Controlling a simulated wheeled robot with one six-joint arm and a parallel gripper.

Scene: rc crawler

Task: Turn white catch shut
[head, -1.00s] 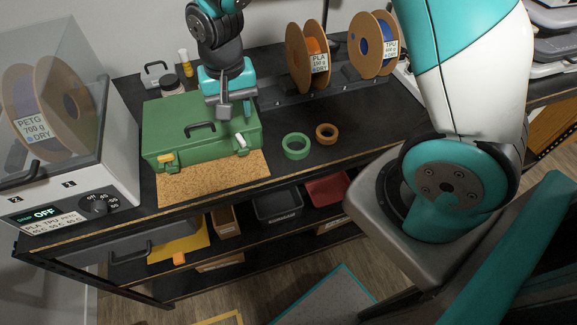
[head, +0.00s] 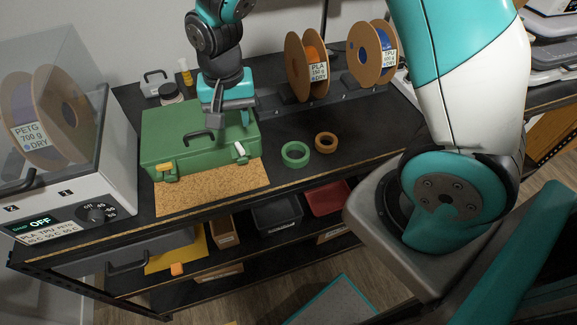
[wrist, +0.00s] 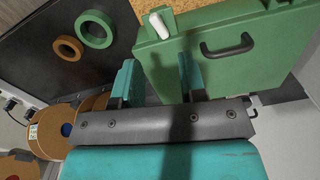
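A green case (head: 165,140) lies on the black bench, with a dark handle (head: 199,135) on its lid. The white catch (head: 239,152) is on the case's front edge at the right and sits at a slant; it also shows in the wrist view (wrist: 159,25). My gripper (head: 230,116) is above the right part of the case, apart from the white catch. In the wrist view its teal fingers (wrist: 158,66) are spread with nothing between them, and the catch is beyond them.
A cork mat (head: 210,188) lies in front of the case. Green (head: 295,154) and brown (head: 326,142) rings lie to its right. Filament spools (head: 308,68) stand behind them. A dryer box (head: 60,150) stands at the left. The bench right of the rings is clear.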

